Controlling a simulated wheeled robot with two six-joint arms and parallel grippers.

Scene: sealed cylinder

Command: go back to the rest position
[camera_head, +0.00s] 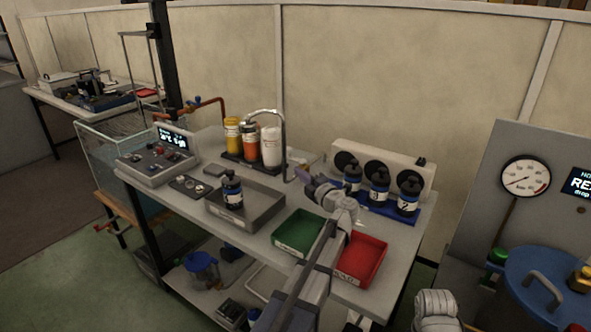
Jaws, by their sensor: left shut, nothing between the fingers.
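My left arm reaches up from the bottom middle over the front of the bench (395,262). Its gripper (304,172) is shut and empty, in front of the white unit with round black openings and to the left of the dark bottles. The gripper looks small here, and its fingers are partly blurred. A grey rounded part at the bottom right may belong to my right arm; no right gripper fingers show.
Dark bottles (379,188) stand on a blue rack near the gripper. Green (298,232) and red (362,258) trays flank the arm. A grey tray (265,207) holds one dark bottle (232,190). A gauge panel (526,178) and blue round lid (540,275) stand right.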

